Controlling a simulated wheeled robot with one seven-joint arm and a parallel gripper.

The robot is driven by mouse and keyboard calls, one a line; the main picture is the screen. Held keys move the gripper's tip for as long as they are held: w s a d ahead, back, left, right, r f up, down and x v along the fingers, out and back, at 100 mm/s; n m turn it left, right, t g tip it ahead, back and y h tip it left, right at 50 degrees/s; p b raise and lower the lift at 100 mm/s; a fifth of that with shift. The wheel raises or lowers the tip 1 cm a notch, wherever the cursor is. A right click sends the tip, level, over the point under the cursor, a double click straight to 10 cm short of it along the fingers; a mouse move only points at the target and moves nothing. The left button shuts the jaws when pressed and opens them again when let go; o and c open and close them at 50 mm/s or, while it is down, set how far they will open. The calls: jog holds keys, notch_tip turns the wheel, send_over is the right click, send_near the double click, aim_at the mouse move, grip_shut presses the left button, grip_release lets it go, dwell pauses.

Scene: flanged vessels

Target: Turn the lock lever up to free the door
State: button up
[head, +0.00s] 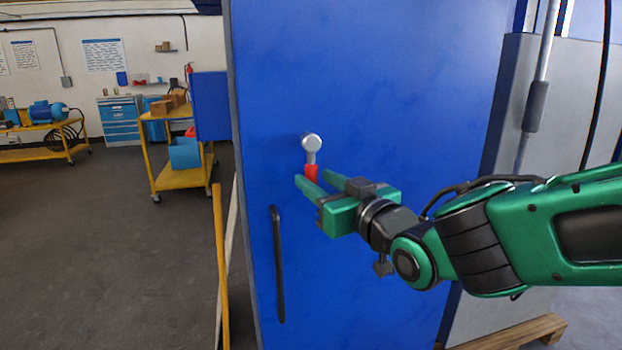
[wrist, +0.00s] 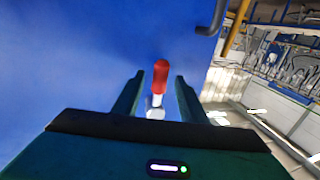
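The lock lever (head: 311,158) is on the blue door (head: 370,90). It has a round silver pivot and a red grip (head: 311,173), and it hangs straight down. My gripper (head: 312,178) is at the red grip's height, in front of the door, with its two green fingers apart. In the wrist view the red grip (wrist: 161,75) shows between the open fingers (wrist: 160,78), with a gap on each side. The silver pivot (wrist: 156,112) is partly hidden by the gripper body there. I cannot tell how deep the grip lies between the fingers.
A black door handle (head: 279,265) is below and left of the lever. A yellow post (head: 220,265) stands by the door's left edge. A yellow cart (head: 185,178) and a workbench (head: 45,128) are farther back left. Open floor (head: 100,240) lies between.

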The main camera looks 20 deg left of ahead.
aim_at(313, 178)
jog(key=shift+x, duration=1.5)
grip_shut()
jog(key=shift+a+r, duration=0.1)
jog(key=shift+a, duration=0.05)
